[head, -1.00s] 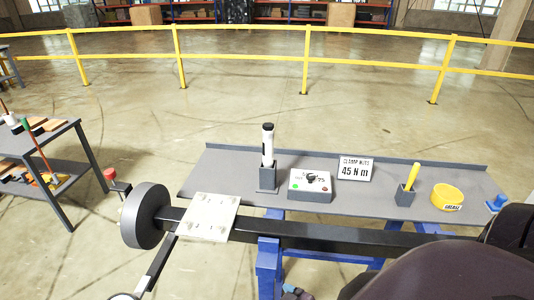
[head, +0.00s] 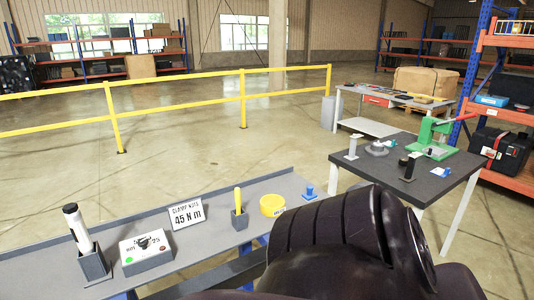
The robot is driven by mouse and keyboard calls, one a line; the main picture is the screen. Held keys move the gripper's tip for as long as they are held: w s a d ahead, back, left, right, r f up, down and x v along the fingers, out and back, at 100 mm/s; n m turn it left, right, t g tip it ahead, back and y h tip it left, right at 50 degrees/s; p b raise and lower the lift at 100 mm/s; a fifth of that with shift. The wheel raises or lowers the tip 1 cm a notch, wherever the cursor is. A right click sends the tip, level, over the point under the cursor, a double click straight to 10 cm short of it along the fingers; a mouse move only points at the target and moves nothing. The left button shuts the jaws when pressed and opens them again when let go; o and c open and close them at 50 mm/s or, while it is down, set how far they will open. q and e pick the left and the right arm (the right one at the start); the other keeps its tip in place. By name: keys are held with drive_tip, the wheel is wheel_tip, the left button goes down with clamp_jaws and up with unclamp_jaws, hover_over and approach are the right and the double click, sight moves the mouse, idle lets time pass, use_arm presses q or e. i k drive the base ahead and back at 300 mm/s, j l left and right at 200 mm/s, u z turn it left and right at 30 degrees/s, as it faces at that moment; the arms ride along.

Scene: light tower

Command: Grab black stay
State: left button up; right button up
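No part that I can name for certain as the black stay shows. A small black upright piece (head: 408,168) stands on the dark table (head: 455,170) at the right; it is too small to identify. Neither of my grippers is in view. My own dark arm link covers the bottom centre and right.
The grey workbench (head: 30,262) holds a white cylinder in a holder (head: 77,230), a control box (head: 146,252), a "45 N m" sign (head: 187,213) and a yellow tub (head: 272,205). A green press (head: 434,137) stands on the right table. A yellow railing (head: 180,103) crosses behind open floor.

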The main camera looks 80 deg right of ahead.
sight(408, 178)
drive_tip(key=l+z, duration=0.2)
drive_tip(key=z, duration=1.05)
drive_tip(key=k+j+z, duration=0.1)
drive_tip(key=z, duration=2.25)
drive_tip(key=u, duration=0.35)
drive_tip(key=i+l+u, duration=0.45)
drive_tip(key=l+u, duration=0.15)
drive_tip(key=u, duration=0.15)
drive_tip(key=i+l+u, duration=0.1)
drive_tip(key=l, duration=0.2)
drive_tip(key=i+l, duration=0.1)
drive_tip(key=l, duration=0.15)
drive_tip(key=i+l+u, duration=0.15)
drive_tip(key=l, duration=0.15)
drive_tip(key=i+l, duration=0.1)
drive_tip(key=l, duration=0.3)
drive_tip(key=i+l, duration=0.1)
drive_tip(key=l, duration=0.3)
drive_tip(key=i+l, duration=0.1)
drive_tip(key=l, duration=0.35)
drive_tip(key=i+l, duration=0.15)
drive_tip(key=l, duration=0.25)
